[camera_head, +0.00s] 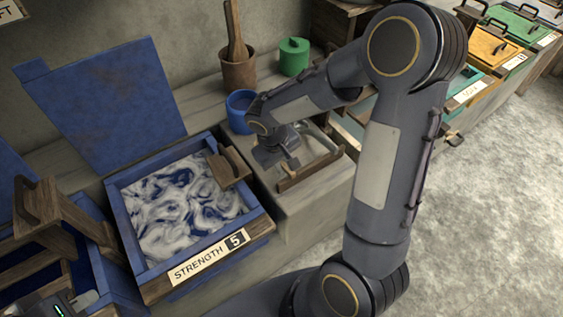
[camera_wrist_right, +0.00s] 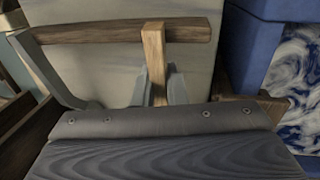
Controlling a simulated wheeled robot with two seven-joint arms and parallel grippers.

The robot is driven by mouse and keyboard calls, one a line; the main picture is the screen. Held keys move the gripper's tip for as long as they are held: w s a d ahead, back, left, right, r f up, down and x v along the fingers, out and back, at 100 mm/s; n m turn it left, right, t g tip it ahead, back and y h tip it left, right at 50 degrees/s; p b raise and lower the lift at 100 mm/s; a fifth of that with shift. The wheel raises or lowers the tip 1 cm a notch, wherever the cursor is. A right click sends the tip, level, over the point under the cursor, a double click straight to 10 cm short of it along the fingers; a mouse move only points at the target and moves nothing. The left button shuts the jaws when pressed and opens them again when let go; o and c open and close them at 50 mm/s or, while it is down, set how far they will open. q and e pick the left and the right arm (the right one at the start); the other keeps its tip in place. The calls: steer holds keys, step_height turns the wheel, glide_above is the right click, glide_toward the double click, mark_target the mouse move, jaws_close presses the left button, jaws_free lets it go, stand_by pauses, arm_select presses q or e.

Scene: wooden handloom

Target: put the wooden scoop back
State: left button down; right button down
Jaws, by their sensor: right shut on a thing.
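My right gripper (camera_head: 291,165) is shut on the short wooden handle (camera_wrist_right: 155,62) of a wood-and-grey-metal tool. The handle meets a wooden crossbar (camera_head: 310,170) in a T shape, and a grey curved strip (camera_wrist_right: 60,80) runs from the crossbar's end. The tool is at the grey stone ledge (camera_head: 290,225), right of the blue vat; I cannot tell whether it touches the ledge. I cannot tell for certain that it is the scoop. Another brown wooden piece (camera_head: 230,165) sits at the vat's right rim. My left gripper (camera_head: 80,302) is partly cut off at the bottom left; its jaws are unclear.
The blue vat (camera_head: 122,215) labelled "STRENGTH 5" holds white-and-blue swirled liquid. A blue cup (camera_head: 240,112), a brown pot (camera_head: 238,75) with a wooden stick and a green lidded jar (camera_head: 294,57) stand behind. Coloured bins (camera_head: 490,45) line the right back. My right arm hides part of the ledge.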

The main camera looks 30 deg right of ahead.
steer(key=shift+f, duration=0.2)
steer(key=c, duration=1.5)
jaws_free()
steer(key=shift+r, duration=0.1)
steer(key=shift+r, duration=0.45)
step_height(320, 180, up, 11)
steer(key=a+p, duration=0.2)
steer(key=s+r+m+t+y, duration=0.1)
steer(key=s+y, duration=0.1)
steer(key=s, duration=0.3)
steer(key=s+a+r+m+t+y, duration=0.1)
steer(key=s+t+y, duration=0.1)
steer(key=s, duration=0.4)
steer(key=s+a+r+m+t+y, duration=0.1)
steer(key=s+r+t+y, duration=0.1)
steer(key=s, duration=0.4)
steer(key=shift+a, duration=0.1)
